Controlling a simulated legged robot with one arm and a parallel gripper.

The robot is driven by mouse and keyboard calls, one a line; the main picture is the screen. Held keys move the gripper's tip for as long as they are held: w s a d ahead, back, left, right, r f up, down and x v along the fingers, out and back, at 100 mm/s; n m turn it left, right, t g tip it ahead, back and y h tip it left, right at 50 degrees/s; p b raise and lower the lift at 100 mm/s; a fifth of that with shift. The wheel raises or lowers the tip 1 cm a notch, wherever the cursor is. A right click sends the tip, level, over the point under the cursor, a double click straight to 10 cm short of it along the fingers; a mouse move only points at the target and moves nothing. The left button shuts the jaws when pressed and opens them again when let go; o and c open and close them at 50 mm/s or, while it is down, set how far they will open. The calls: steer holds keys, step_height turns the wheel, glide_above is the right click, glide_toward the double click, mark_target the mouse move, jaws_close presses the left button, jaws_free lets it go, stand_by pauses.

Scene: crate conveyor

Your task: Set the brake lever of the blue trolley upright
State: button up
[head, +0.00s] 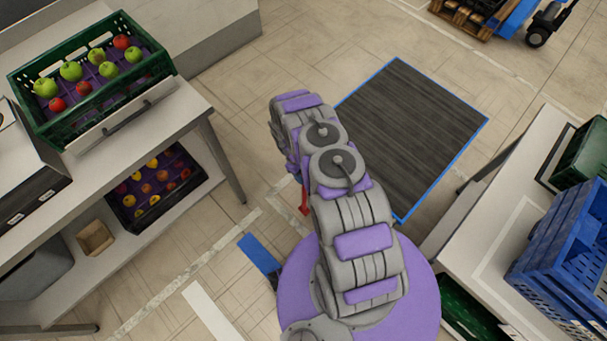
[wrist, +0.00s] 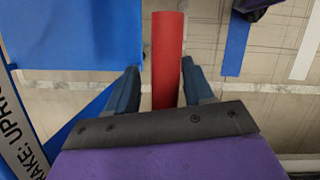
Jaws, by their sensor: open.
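The red brake lever (wrist: 168,60) shows in the wrist view as a straight red bar between the two fingers of my gripper (wrist: 160,78). The fingers are open, one on each side of it, with a narrow gap at the left. In the head view a short red piece of the lever (head: 305,201) shows beside my arm; the rest is hidden, and I cannot tell its tilt. The blue trolley (head: 440,165) has a dark deck with a blue edge. A label (wrist: 22,140) reading "BRAKE: UPR…" is partly cut off in the wrist view.
A shelf table (head: 190,108) with a green fruit crate (head: 48,138) stands left. A white table (head: 490,240) with a blue crate (head: 560,305) stands right. A blue strip (head: 258,252) and a white strip (head: 207,312) lie on the floor between.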

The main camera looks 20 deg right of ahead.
steer(key=p+v, duration=0.3)
steer(key=v, duration=1.3)
steer(key=shift+r, duration=0.2)
steer(key=shift+w, duration=0.15)
steer(key=s+a+r+m, duration=0.1)
steer(key=s+r, duration=0.2)
steer(key=r, duration=0.8)
steer(key=s+r+m, duration=0.1)
steer(key=s+r, duration=0.2)
steer(key=r, duration=0.8)
steer(key=s+a+r+m, duration=0.1)
steer(key=s+r+m, duration=0.15)
steer(key=r, duration=0.95)
steer(key=s+a+r, duration=0.1)
steer(key=s+r, duration=0.3)
steer(key=s, duration=0.5)
steer(key=s+a+r+m+y, duration=0.1)
steer(key=s+r, duration=0.3)
steer(key=s, duration=0.6)
steer(key=s+a+r+t, duration=0.1)
steer(key=s+a+r, duration=0.2)
steer(key=s, duration=0.6)
steer(key=shift+s+a+r+m+y, duration=0.25)
steer(key=shift+r+m+y, duration=0.15)
steer(key=shift+r, duration=0.55)
